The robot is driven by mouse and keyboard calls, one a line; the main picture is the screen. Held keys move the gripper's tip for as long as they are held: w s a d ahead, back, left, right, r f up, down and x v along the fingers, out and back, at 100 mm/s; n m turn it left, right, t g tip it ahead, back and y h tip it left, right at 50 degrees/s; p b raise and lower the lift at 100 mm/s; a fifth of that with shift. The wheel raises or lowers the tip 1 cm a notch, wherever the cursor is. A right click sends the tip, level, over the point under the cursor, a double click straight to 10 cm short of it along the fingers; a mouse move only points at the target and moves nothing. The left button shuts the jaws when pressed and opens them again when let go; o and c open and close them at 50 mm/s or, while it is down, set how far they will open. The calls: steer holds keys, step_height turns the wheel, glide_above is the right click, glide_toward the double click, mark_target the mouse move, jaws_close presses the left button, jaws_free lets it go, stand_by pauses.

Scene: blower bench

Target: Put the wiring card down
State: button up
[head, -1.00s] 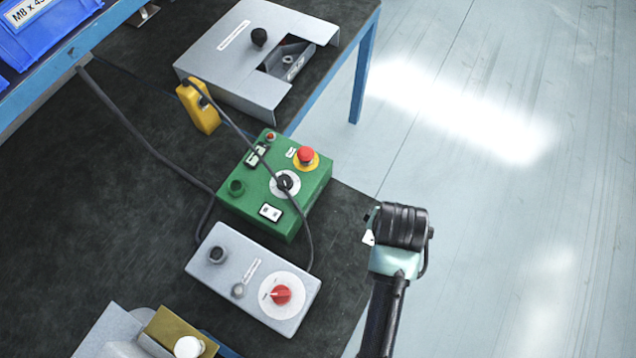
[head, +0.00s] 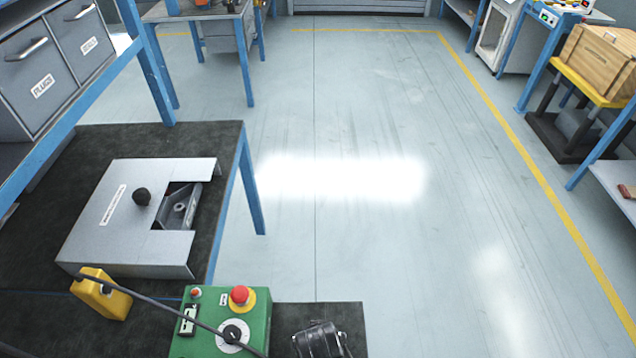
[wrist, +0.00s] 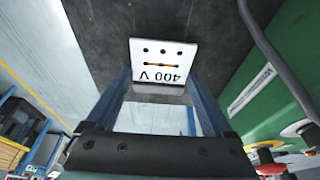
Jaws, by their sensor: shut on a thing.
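The wiring card (wrist: 163,62) is a white plate marked "400 V" with several black dots and a short orange line. In the wrist view it sits upside down between the blue fingers of my gripper (wrist: 160,84), which is shut on it. The dark bench top (wrist: 205,22) lies beyond the card; I cannot tell the gap between them. In the head view only a black part of my arm's end shows at the bottom edge, beside the green control box (head: 258,312). The card is not visible there.
The green box, with a red button (head: 240,295), also shows close on the right of the wrist view (wrist: 285,75). A grey metal housing (head: 105,225) and a yellow block (head: 100,293) stand on the bench. Open floor (head: 400,250) lies to the right.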

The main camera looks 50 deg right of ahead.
steer(key=shift+f, duration=0.45)
steer(key=shift+f, duration=0.15)
steer(key=o, duration=1.1)
steer(key=p+v, duration=0.1)
steer(key=v, duration=1.1)
